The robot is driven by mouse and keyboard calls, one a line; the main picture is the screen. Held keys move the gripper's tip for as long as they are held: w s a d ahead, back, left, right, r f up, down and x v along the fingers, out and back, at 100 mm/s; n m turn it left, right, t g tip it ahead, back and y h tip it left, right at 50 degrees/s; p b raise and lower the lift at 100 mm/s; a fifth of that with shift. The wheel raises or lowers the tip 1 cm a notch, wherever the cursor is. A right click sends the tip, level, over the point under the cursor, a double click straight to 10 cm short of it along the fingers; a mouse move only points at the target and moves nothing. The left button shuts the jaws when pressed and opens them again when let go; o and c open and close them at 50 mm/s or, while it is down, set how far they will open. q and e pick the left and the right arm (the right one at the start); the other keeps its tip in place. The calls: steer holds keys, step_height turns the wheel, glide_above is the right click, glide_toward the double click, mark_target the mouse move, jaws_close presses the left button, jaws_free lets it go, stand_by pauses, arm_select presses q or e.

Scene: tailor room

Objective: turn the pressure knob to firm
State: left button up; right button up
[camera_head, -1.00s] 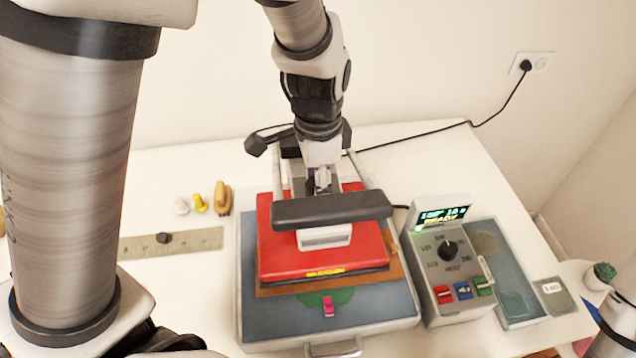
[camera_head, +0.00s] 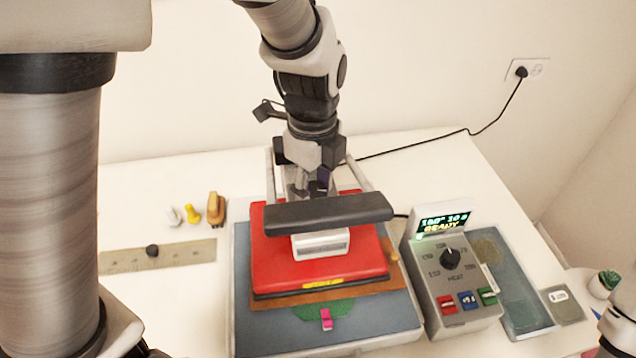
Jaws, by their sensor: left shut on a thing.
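A red heat press (camera_head: 263,262) stands on the table, with a black bar handle (camera_head: 330,212) across its front. My left gripper (camera_head: 316,188) points down at the press's top, just behind this handle. Its jaws are shut on a small dark part there. The handle and fingers mostly hide that part, so I cannot read a pressure knob's shape or setting.
A grey control box (camera_head: 428,290) right of the press has a black HEAT dial (camera_head: 450,258), coloured buttons and a lit display (camera_head: 444,221) reading READY. A ruler (camera_head: 190,255) and small pegs lie left. A pink piece (camera_head: 326,319) lies on green cloth (camera_head: 345,309).

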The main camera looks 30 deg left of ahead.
arm_select(q)
steer(key=shift+s+f+m+b, duration=0.1)
steer(key=shift+m+b, duration=0.2)
steer(key=shift+m, duration=0.9)
steer(key=o, duration=1.1)
steer(key=shift+o, duration=0.2)
